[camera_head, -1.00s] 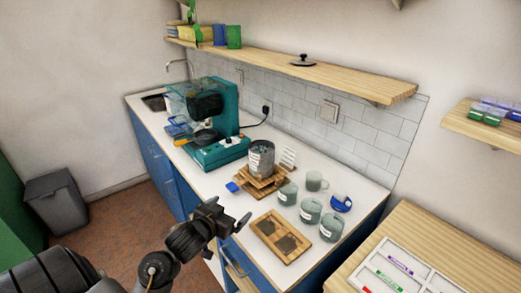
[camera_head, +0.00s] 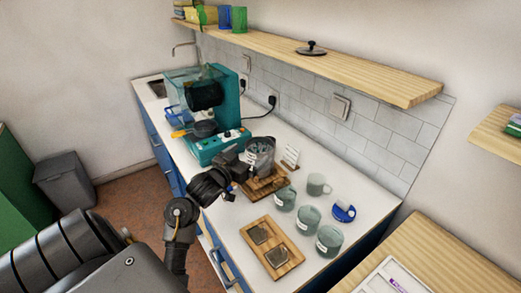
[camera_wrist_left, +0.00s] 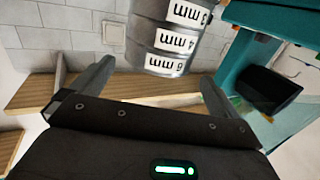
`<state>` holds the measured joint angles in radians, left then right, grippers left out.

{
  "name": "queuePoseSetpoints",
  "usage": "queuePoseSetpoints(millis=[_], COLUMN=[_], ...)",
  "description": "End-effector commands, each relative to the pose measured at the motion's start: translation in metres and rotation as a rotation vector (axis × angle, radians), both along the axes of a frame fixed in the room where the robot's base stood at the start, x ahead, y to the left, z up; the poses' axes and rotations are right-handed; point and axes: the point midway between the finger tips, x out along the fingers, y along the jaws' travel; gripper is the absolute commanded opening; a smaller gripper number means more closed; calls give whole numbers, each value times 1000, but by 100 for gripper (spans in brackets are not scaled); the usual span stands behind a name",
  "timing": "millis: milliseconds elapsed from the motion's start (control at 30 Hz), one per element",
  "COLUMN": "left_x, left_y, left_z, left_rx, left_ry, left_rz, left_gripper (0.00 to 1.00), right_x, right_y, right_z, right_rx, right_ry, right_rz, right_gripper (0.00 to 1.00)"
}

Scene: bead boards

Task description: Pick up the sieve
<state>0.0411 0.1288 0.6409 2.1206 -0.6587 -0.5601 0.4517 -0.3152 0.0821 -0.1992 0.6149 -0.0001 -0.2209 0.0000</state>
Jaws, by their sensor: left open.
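A stack of round grey metal sieves (camera_head: 261,152) stands on a stepped wooden stand (camera_head: 268,187) on the white counter. In the left wrist view the stack (camera_wrist_left: 172,38) shows white labels reading 3, 4 and 6 mm. My left gripper (camera_head: 243,170) is at the near left side of the stack. In the left wrist view its open fingers (camera_wrist_left: 158,72) point toward the stack, one to each side in the picture, with nothing held. Its fingertips are hard to make out in the head view. My right gripper is not in view.
A teal machine (camera_head: 215,105) stands left of the stack. Several grey-green mugs (camera_head: 308,218) and a blue-and-white item (camera_head: 344,212) stand to the right. A wooden board (camera_head: 293,256) with two dark squares lies in front. A wooden shelf (camera_head: 370,78) runs above.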

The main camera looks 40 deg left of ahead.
Motion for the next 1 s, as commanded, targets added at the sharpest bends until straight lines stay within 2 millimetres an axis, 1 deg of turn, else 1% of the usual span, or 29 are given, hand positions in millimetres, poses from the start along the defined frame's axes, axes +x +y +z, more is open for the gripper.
queuePoseSetpoints(millis=[33, 100, 333, 533, 600, 700, 967, 1000], left_x=[7, 13, 21, 50, 59, 67, 70, 70], left_y=[0, 1, 0, 1, 2, 3, 4, 4], left_z=[1, 0, 0, 3, 0, -1, -3, -2], left_rx=[-3, -3, -1, -6, -4, -1, 1, 1], left_ry=[0, 0, 0, -1, 1, 0, 0, 0], left_rz=[-1, -1, -3, -5, -4, -4, -3, -3], left_gripper=[100, 100, 100, 100, 100, 100, 100, 96], right_x=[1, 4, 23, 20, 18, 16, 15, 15], right_y=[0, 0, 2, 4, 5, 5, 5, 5], right_z=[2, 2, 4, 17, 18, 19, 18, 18], right_rx=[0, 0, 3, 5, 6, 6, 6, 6], right_ry=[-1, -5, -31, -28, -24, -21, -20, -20], right_rz=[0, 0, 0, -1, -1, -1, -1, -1], right_gripper=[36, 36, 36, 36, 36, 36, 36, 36])
